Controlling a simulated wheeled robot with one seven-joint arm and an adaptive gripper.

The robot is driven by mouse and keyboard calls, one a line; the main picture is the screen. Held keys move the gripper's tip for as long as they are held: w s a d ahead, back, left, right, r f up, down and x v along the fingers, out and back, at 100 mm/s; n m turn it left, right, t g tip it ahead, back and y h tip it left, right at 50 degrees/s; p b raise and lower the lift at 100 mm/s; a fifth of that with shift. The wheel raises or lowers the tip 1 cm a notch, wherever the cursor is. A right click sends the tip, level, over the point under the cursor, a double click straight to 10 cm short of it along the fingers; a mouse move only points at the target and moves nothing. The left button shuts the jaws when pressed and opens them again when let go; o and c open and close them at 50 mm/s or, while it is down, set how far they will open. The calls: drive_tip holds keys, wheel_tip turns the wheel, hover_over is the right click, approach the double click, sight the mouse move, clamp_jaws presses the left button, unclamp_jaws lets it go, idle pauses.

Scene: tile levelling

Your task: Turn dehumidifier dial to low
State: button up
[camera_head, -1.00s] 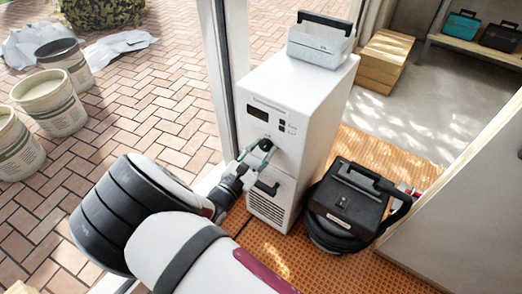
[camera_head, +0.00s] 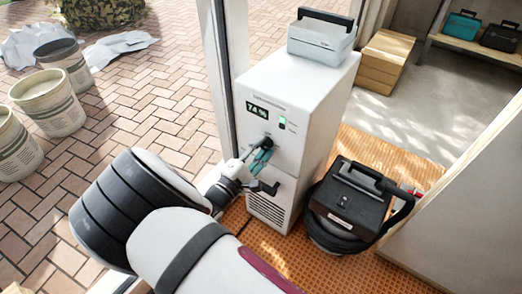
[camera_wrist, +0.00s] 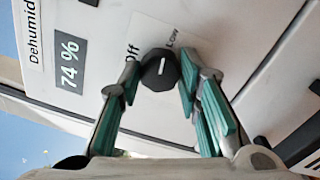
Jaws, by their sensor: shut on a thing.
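The white dehumidifier (camera_head: 285,120) stands upright by the door frame, with a lit display reading 74 % (camera_wrist: 69,62) and a green light on its front. Its black dial (camera_wrist: 159,72) has a white pointer line that points up and slightly right in the wrist view, toward the printed word Low. The word Off is printed to the left of it. My gripper (camera_head: 262,150) is at the dial, shut on it with one teal-padded finger at each side. In the head view the fingers partly hide the dial.
A grey case (camera_head: 321,42) sits on top of the dehumidifier. A black vacuum-like machine (camera_head: 348,205) stands close to its right on the orange mat (camera_head: 272,262). Several buckets (camera_head: 47,100) stand at left on the brick paving. Wooden boxes (camera_head: 386,60) are behind.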

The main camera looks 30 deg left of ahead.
sight(270, 115)
drive_tip(key=shift+m, duration=0.7)
drive_tip(key=shift+f, duration=0.1)
drive_tip(key=o, duration=1.1)
drive_tip(key=shift+o, duration=0.2)
drive_tip(key=o, duration=0.3)
drive_tip(key=shift+m, duration=0.3)
wheel_tip(270, 115, up, 9)
drive_tip(key=shift+s+a+r, duration=0.1)
drive_tip(key=shift+a, duration=0.05)
drive_tip(key=shift+r, duration=0.2)
drive_tip(key=c, duration=0.3)
drive_tip(key=shift+r, duration=0.3)
